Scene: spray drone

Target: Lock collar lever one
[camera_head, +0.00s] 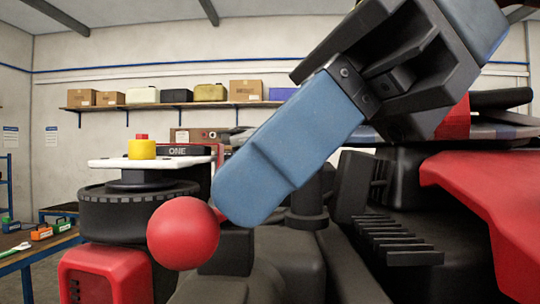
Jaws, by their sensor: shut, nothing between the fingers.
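A black tag marked "ONE" (178,151) shows at left centre, behind a white plate with a yellow and red knob. A large red ball (183,233) stands in front of a black ridged round part; it looks like a lever's knob, but its stem is hidden. My gripper (245,195) comes down from the upper right with its blue fingers shut and nothing held. The fingertips are just right of and above the red ball, very close in the picture. I cannot tell whether they touch. The fingers hide part of the machine behind, including any joint of the lever.
The black ridged round part (125,215) and a red block (105,275) fill the lower left. Black machine parts and a red panel (480,190) crowd the right. A bench (40,250) with small tools stands at far left. A shelf with boxes (250,92) is on the back wall.

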